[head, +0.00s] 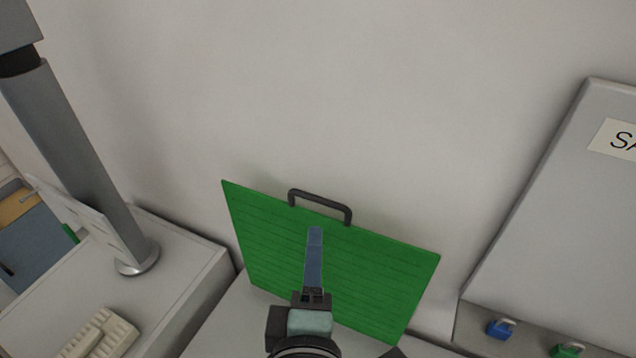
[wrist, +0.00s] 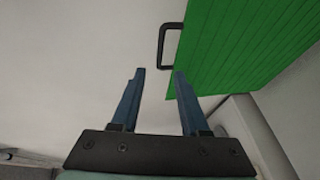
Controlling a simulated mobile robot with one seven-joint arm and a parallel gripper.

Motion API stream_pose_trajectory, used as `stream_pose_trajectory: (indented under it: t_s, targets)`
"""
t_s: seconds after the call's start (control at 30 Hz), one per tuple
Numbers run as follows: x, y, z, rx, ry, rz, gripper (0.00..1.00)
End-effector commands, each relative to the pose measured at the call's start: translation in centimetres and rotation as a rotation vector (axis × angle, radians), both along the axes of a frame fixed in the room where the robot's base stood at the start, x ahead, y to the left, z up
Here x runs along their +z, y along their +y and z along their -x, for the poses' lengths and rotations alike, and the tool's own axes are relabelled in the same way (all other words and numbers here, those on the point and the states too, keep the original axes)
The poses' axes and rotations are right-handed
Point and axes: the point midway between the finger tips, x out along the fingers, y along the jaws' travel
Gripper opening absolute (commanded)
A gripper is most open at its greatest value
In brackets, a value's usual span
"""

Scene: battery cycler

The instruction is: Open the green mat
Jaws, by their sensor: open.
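The green mat (head: 375,270) is a flat, ribbed panel standing tilted up near the wall in the head view. A dark handle (head: 320,204) sits on its upper edge. In the wrist view the mat (wrist: 240,45) fills the upper right, and its handle (wrist: 163,46) sticks out to the left. My gripper (head: 315,232) is in front of the mat in the head view, below the handle. In the wrist view my gripper (wrist: 158,73) is open, with nothing between its two blue fingers. The handle is beyond the fingertips, apart from them.
A white cabinet with a grey post (head: 85,160) and a pale block (head: 100,335) stands at the left. A grey box (head: 570,200) is at the right, with a blue padlock (head: 500,328) and a green padlock (head: 567,350) below. The wall (head: 330,90) behind is bare.

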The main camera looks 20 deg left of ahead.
Motion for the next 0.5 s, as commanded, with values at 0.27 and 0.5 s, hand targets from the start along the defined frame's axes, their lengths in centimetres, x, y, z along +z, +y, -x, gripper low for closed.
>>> stream_pose_trajectory:
  t_s: [0.27,0.5]
  targets:
    - [-0.9,0.6,-1.6,0.003,-0.01,-0.002,0.45]
    - [-1.1,1.3,-3.7,-0.001,-0.006,-0.001,0.45]
